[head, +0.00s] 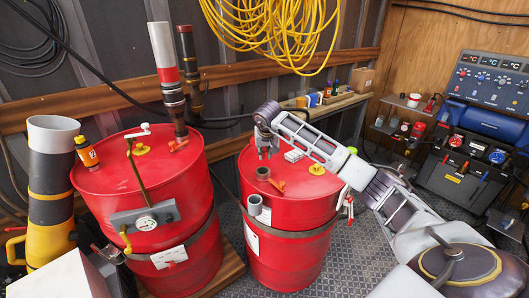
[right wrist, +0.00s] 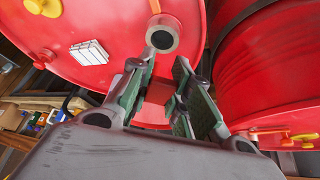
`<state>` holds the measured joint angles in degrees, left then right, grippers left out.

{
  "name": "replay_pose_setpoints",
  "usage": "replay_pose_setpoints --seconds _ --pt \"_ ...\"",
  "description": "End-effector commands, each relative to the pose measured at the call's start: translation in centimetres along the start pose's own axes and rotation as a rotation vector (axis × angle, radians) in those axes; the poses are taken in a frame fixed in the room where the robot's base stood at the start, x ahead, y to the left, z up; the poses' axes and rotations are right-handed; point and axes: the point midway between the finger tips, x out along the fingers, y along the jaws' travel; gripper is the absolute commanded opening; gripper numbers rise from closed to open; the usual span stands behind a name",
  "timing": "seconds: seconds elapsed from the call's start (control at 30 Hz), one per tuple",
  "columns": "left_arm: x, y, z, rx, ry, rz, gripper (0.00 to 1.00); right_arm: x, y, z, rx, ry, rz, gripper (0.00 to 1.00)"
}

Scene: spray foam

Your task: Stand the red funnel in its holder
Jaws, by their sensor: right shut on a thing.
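My right gripper (head: 264,152) hangs just above the near red barrel's lid, at the end of the white arm. In the right wrist view its fingers (right wrist: 158,92) are close around a red piece (right wrist: 155,108), which looks like the red funnel; its shape blends into the red lid behind it. A grey open cup (head: 254,206) hangs on the barrel's side. Which one is the holder, I cannot tell.
A second red barrel (head: 118,172) stands to the left, with a tall red-and-white nozzle (head: 164,55) and a gauge (head: 146,224). A white box (head: 293,156) and yellow cap (head: 317,169) are on the near lid. A shelf (head: 330,107) runs behind.

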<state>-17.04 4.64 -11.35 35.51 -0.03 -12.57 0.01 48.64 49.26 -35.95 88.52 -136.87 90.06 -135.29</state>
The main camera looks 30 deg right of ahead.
Motion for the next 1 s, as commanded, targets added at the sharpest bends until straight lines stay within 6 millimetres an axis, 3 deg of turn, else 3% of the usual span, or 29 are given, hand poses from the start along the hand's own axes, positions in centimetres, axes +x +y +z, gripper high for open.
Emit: replay_pose_setpoints --seconds 0.2,0.47,1.0 --pt "-0.3 0.2 -0.1 0.0 0.0 0.002 0.46 -0.1 0.1 0.0 0.001 0.0 -0.002 0.0" --pt "0.5 0.0 0.0 0.001 0.0 0.0 0.46 1.3 0.0 0.6 0.001 0.0 -0.003 0.0" --pt "2.1 -2.7 0.2 0.005 0.001 -0.029 0.46 4.2 -0.1 2.1 0.001 0.0 -0.003 0.0"
